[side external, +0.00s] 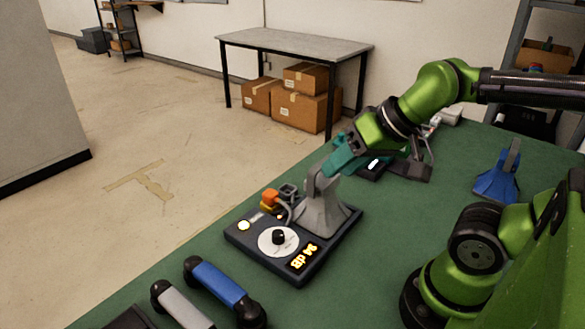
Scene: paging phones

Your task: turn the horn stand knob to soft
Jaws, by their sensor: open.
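The horn stand (338,243) is a dark flat base on the green table, with a grey horn-shaped piece (322,208) standing at its back right. Its black knob (279,237) sits in the middle of a round white dial on the front half. I cannot read the dial's marks or the knob's setting. A lit orange display (303,256) beside the dial appears to read 34 dB. My gripper (334,163) has teal fingers. It is open, just behind and above the grey horn, apart from the knob. The horn partly overlaps it, and contact cannot be told.
A blue handset (217,284) and a grey handset (182,307) lie in front. A blue stand (497,182) is at right. A dark device (408,170) stands behind my gripper.

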